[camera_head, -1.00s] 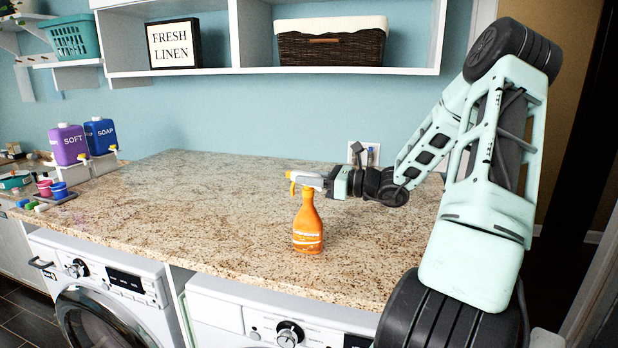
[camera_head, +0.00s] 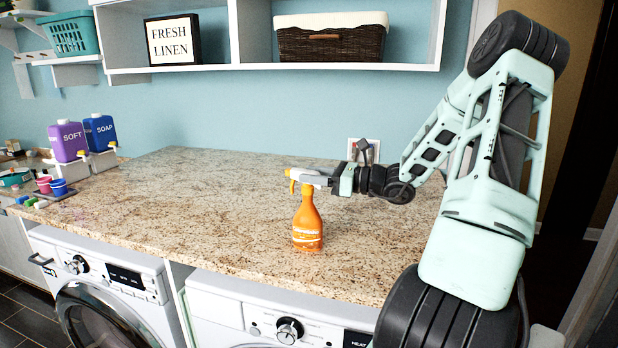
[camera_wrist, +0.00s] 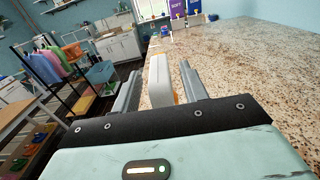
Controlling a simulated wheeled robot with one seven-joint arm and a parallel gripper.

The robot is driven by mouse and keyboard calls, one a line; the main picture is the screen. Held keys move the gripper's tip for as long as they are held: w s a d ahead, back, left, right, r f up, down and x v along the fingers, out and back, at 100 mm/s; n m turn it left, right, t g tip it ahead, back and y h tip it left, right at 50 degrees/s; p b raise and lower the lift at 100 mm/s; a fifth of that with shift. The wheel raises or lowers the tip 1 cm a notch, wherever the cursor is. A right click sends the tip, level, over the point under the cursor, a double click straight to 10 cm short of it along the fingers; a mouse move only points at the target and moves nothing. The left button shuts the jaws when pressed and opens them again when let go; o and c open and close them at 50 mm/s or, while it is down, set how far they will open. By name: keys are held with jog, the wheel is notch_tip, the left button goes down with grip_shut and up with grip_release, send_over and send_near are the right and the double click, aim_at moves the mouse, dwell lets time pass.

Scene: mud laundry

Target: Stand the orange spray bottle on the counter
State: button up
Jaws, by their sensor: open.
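The orange spray bottle (camera_head: 308,226) stands upright on the granite counter (camera_head: 200,200), near its front edge. It has a white spray head with an orange trigger at the top left. My gripper (camera_head: 325,181) is at the height of the spray head, on its right side. In the wrist view the pale spray head (camera_wrist: 160,80) sits between the two grey fingers of my gripper (camera_wrist: 160,88), with a gap showing on at least the left side. The bottle's body is mostly hidden in the wrist view.
A purple SOFT bottle (camera_head: 68,142) and a blue SOAP bottle (camera_head: 100,132) stand at the counter's left end, near small cups (camera_head: 57,187). A shelf with a wicker basket (camera_head: 333,44) hangs above. Washers (camera_head: 105,290) are below. The middle counter is clear.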

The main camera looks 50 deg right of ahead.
jog(key=b+v, duration=0.3)
jog(key=v, duration=0.7)
jog(key=shift+s, duration=0.3)
jog(key=shift+d+f, duration=0.15)
